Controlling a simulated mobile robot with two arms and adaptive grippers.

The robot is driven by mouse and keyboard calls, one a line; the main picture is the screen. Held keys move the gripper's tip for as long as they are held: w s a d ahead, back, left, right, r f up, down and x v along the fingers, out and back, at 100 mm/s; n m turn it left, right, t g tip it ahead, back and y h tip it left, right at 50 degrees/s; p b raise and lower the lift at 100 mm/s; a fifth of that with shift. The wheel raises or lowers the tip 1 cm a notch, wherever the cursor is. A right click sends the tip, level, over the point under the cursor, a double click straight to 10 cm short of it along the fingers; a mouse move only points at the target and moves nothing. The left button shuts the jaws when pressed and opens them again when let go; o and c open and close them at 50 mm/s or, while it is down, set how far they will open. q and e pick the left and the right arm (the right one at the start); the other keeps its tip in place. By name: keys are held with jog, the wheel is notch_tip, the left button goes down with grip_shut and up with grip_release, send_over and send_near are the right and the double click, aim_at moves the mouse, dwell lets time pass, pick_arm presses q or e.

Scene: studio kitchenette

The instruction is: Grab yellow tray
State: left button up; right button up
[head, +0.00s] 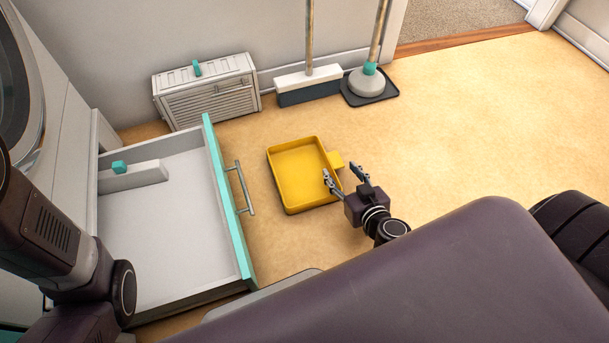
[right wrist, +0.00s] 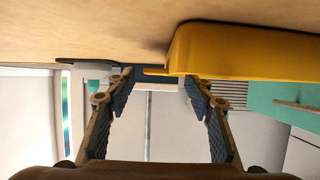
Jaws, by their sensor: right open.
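The yellow tray (head: 300,178) lies flat on the floor, empty, with a small tab handle (head: 337,160) on its right side. My right gripper (head: 342,174) is open and empty at the tray's right side, close to the tab. One finger overlaps the tray's right rim in the head view; I cannot tell whether it touches. In the right wrist view, the tray (right wrist: 245,52) fills the upper right. The open fingers of my right gripper (right wrist: 158,84) show there, with the thin yellow tab edge between their tips in the picture. My left gripper is not in view.
An open drawer (head: 232,212) with a teal front stands left of the tray. A white louvered box (head: 208,92), a broom (head: 308,85) and a plunger (head: 367,82) on a dark mat are along the back wall. The floor (head: 480,120) to the right is clear.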

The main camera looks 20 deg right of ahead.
aim_at(338, 165)
jog(key=b+x, duration=0.2)
jog(key=x, duration=0.1)
jog(key=shift+w+d+f, duration=0.2)
jog(key=shift+w+f, duration=0.05)
jog(key=shift+w, duration=0.3)
jog(key=c, duration=1.2)
jog(key=shift+c, duration=0.7)
jog(key=shift+r, duration=0.1)
